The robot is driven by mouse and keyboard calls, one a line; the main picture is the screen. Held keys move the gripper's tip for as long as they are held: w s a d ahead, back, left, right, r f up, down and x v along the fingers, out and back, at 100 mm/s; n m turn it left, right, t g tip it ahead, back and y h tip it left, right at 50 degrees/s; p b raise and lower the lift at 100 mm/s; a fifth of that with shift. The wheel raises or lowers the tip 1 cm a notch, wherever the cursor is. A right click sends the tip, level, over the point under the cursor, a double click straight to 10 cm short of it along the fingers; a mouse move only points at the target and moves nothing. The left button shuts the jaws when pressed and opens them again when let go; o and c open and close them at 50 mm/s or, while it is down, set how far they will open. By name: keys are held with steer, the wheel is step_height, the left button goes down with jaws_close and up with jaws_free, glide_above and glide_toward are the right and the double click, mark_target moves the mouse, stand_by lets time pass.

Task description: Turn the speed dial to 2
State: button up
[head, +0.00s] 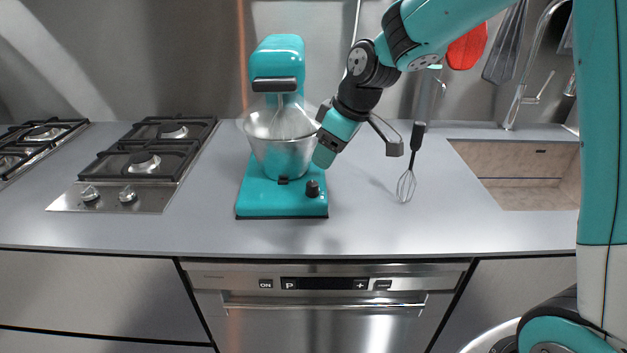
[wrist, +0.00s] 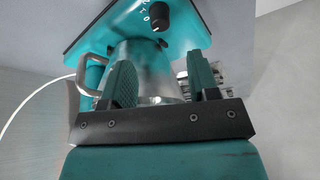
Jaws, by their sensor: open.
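The teal stand mixer (head: 262,190) stands on the grey counter with its metal bowl (head: 283,155) and a whisk inside. The black speed dial (head: 313,188) is on the right front of its base. It also shows at the top of the wrist view (wrist: 156,17), with white marks beside it and a pale pointer line; the setting is too small to read surely. My gripper (head: 323,157) is at the bowl's right side, above and apart from the dial. In the wrist view, its teal fingers (wrist: 160,60) are open, with the bowl showing between and beyond them.
Gas hobs (head: 150,160) are to the left. A hand whisk (head: 406,184) with a black handle and a sink (head: 530,175) are to the right. The counter in front of the mixer is clear down to its edge above the dishwasher (head: 325,300).

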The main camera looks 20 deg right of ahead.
mark_target(312, 183)
steer(key=x, duration=0.9)
steer(key=shift+s, duration=0.1)
steer(key=c, duration=0.9)
